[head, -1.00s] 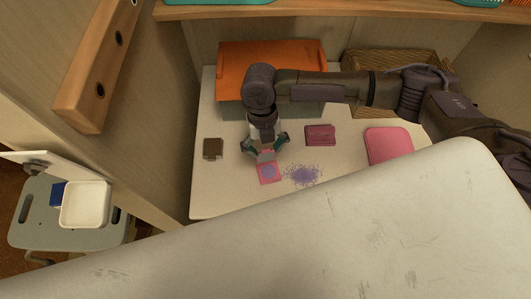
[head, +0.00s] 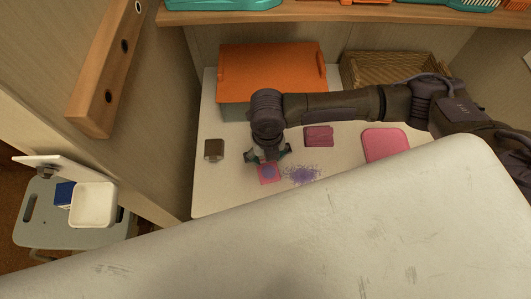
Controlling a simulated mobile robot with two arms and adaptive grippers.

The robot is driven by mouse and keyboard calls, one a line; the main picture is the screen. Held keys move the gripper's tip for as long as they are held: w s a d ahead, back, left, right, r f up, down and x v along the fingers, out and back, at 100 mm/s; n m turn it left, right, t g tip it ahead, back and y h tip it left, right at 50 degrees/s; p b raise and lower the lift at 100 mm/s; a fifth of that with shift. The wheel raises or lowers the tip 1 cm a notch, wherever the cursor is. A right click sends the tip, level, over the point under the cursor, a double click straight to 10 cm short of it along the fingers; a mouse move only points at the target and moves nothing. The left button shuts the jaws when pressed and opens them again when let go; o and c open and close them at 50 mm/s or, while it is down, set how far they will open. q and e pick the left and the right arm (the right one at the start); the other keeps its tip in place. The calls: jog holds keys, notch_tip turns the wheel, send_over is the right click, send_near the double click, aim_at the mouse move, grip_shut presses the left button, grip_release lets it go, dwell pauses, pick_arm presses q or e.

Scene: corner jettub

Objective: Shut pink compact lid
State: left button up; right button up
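The pink compact (head: 268,174) lies on the white table toward its front left, with its round purple pan showing, so it is not covered by a lid. Its lid is hidden or too small to make out behind my gripper. My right gripper (head: 268,157) comes in from the right and hangs just behind the compact, pointing down. Its fingers are spread apart and it looks empty; I cannot tell whether it touches the compact. My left gripper is out of view.
Purple powder (head: 303,174) is scattered right of the compact. A small brown box (head: 214,149), a dark pink item (head: 319,136) and a pink pad (head: 386,144) lie around. An orange-lidded bin (head: 270,70) and a wicker basket (head: 395,68) stand behind. A large pale surface (head: 330,240) fills the front.

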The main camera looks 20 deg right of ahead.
jog(key=shift+s+d+f, duration=0.1)
jog(key=shift+s, duration=0.05)
jog(key=shift+s+f+t, duration=0.1)
jog(key=shift+s+t, duration=0.15)
jog(key=shift+t, duration=0.15)
jog(key=shift+c, duration=0.2)
jog(key=shift+s, duration=0.15)
jog(key=c, duration=0.3)
jog(key=shift+s+f+t+p, duration=0.15)
jog(key=shift+s+t+p, duration=0.2)
jog(key=shift+t, duration=0.15)
jog(key=shift+c, duration=0.7)
jog(key=shift+s+f+t, duration=0.1)
jog(key=shift+f+t, duration=0.1)
jog(key=shift+t, duration=0.1)
grip_shut()
jog(key=shift+s+f+t, duration=0.25)
jog(key=shift+s+t, duration=0.2)
jog(key=shift+t, duration=0.15)
jog(key=shift+f, duration=0.1)
jog(key=shift+s+a+f+t, duration=0.2)
jog(key=shift+s+f+t, duration=0.2)
jog(key=shift+t, duration=0.1)
jog(key=shift+b, duration=0.3)
